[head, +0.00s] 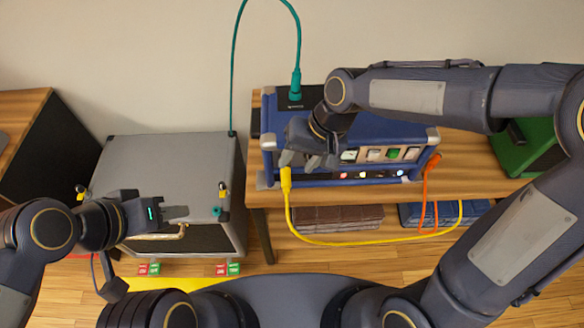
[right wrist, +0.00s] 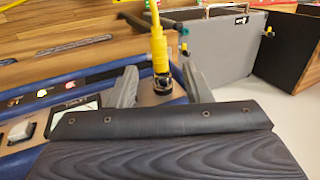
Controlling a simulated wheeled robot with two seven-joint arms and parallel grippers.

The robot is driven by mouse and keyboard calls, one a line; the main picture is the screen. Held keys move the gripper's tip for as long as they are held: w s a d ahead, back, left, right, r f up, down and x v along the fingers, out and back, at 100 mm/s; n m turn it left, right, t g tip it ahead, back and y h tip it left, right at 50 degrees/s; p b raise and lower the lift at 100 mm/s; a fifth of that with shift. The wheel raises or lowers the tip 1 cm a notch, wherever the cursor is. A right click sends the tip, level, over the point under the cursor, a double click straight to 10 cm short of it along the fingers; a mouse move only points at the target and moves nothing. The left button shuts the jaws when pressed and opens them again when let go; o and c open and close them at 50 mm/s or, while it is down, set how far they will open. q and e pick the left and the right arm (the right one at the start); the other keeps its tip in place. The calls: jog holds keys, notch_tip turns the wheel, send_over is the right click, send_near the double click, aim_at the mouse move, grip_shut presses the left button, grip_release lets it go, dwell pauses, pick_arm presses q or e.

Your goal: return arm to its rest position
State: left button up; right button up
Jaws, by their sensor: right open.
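My right gripper (head: 306,160) is open at the front left of the blue amp (head: 385,132), reached from above by my right arm. A yellow plug (head: 286,178) is upright at the amp's left front corner, just below the fingers. In the right wrist view the yellow plug (right wrist: 160,52) stands in a dark socket and appears between the two spread grey fingers (right wrist: 160,82); no finger visibly touches it. My left gripper (head: 176,212) hangs in front of the grey cabinet (head: 165,165), seen side-on, so its opening is unclear.
A teal cable (head: 235,60) arches from the amp's top to the cabinet. An orange cable (head: 424,185) is at the amp's right end. The yellow cable (head: 350,242) loops below the wooden table (head: 480,165). A green box (head: 525,150) stands right, partly behind my right arm.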

jog(key=s+d+r+m+t, duration=0.1)
jog(key=s+d+r+t, duration=0.35)
jog(key=d, duration=0.75)
jog(key=s+d+t, duration=0.1)
jog(key=s+d, duration=0.4)
jog(key=s, duration=0.4)
jog(key=shift+s+d+r+m+h, duration=0.2)
jog(key=shift+d+r+m+h, duration=0.15)
jog(key=shift+r+m+h, duration=0.05)
dwell(1.5)
